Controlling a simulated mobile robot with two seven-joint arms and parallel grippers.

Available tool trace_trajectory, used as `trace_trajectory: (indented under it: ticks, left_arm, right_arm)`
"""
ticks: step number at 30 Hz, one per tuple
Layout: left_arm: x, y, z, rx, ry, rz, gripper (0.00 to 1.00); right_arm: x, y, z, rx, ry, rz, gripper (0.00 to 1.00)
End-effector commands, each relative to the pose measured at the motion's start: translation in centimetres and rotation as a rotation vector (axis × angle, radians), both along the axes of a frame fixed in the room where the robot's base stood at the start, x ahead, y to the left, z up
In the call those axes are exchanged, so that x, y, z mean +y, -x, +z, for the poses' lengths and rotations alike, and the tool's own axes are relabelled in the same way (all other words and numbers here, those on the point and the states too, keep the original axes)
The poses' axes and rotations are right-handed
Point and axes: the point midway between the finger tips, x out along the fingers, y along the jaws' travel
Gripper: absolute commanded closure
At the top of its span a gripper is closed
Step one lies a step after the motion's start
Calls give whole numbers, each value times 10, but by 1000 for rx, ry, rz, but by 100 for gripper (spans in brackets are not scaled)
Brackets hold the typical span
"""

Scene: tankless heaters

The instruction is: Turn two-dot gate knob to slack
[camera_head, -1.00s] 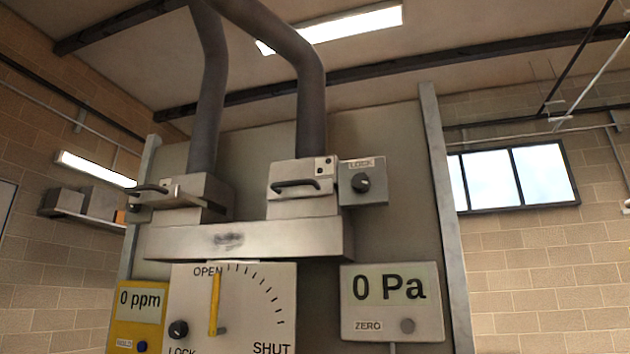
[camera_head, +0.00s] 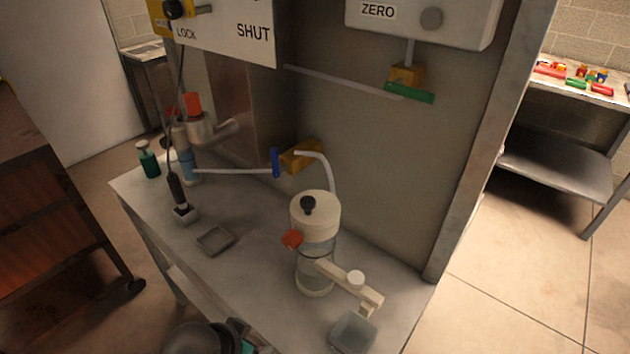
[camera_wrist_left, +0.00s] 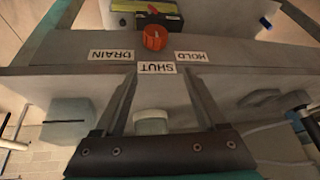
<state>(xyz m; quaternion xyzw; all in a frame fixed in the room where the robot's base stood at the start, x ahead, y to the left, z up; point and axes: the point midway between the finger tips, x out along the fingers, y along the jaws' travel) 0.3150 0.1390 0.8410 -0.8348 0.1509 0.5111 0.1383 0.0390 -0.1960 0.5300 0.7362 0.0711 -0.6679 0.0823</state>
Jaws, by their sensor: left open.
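The two-dot gate and its knob are outside both current views. In the head view, only the lower part of the white dial panel (camera_head: 225,40) shows, with the words LOCK and SHUT and a dark knob (camera_head: 174,9). My left gripper (camera_head: 240,335) is at the bottom edge of the head view, low by the bench front, its fingers hardly visible. In the left wrist view, its two fingers (camera_wrist_left: 157,73) are apart with nothing held between them. An orange-red knob (camera_wrist_left: 155,37) lies beyond the fingertips, beside upside-down DRAIN, SHUT and HOLD labels. My right gripper is not in view.
A grey bench (camera_head: 255,270) carries a cream-lidded canister (camera_head: 315,220), small trays (camera_head: 215,240) and a green bottle (camera_head: 148,158). A tall backboard (camera_head: 350,150) stands behind it. A dark cabinet (camera_head: 50,220) is at left. Open floor (camera_head: 520,300) lies at right.

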Motion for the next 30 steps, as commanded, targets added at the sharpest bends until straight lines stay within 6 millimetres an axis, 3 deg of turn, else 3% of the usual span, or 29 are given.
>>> trace_trajectory:
  ticks: [1,7,17,21,30]
  left_arm:
    - [-3,-6,29,-33,0,-28,27]
    - [-24,-37,144,-213,-36,-249,27]
    - [-58,-109,260,-542,-221,-681,27]
    - [-70,-134,318,-693,-354,-868,27]
    - [-84,-157,448,-972,-720,-1208,27]
  right_arm:
    - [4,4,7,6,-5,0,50]
    - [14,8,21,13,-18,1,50]
    - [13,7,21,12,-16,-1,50]
    - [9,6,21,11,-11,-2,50]
    - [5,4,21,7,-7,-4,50]
